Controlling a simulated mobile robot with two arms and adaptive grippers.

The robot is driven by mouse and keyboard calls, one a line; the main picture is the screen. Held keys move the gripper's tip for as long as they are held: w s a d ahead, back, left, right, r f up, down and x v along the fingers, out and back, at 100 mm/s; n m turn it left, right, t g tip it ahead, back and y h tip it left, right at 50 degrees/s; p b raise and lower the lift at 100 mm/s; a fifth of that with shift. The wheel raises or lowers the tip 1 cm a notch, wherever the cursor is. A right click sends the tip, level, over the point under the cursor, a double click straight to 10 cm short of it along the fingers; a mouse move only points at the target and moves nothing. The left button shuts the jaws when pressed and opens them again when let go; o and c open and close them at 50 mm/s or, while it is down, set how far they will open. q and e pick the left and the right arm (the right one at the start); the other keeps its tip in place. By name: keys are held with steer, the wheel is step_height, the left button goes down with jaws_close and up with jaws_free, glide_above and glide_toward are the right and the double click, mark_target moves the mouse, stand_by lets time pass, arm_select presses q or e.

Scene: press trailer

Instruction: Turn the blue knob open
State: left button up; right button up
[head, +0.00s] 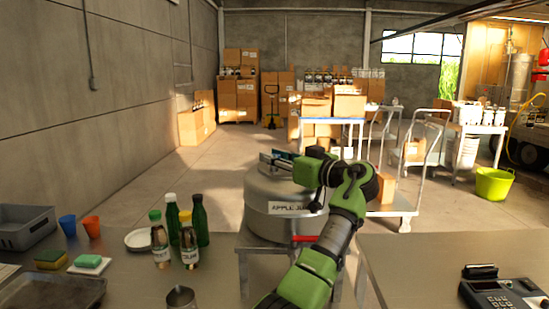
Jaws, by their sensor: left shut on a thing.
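A steel tank (258,205) labelled "APPLE JU…" stands on a metal stand between two tables. My green left arm reaches up from the bottom, in front of the tank's right side, and bends left over its top. My left gripper (276,160) is above the tank lid, shut on a small blue piece that looks like the blue knob (284,153). The gripper and arm hide most of the knob, so its turn angle cannot be told. A red handle (305,238) shows low on the tank's front. My right gripper is not in view.
The left table holds green bottles (201,222), a plate (139,240), cups (68,225), a grey bin (22,228) and sponges. A card terminal (500,293) lies on the right table. Carts and cardboard boxes stand behind; a lime bucket (494,184) is right.

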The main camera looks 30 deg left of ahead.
arm_select(q)
steer(key=o, duration=1.1)
steer(key=shift+r, duration=0.15)
steer(key=v, duration=1.2)
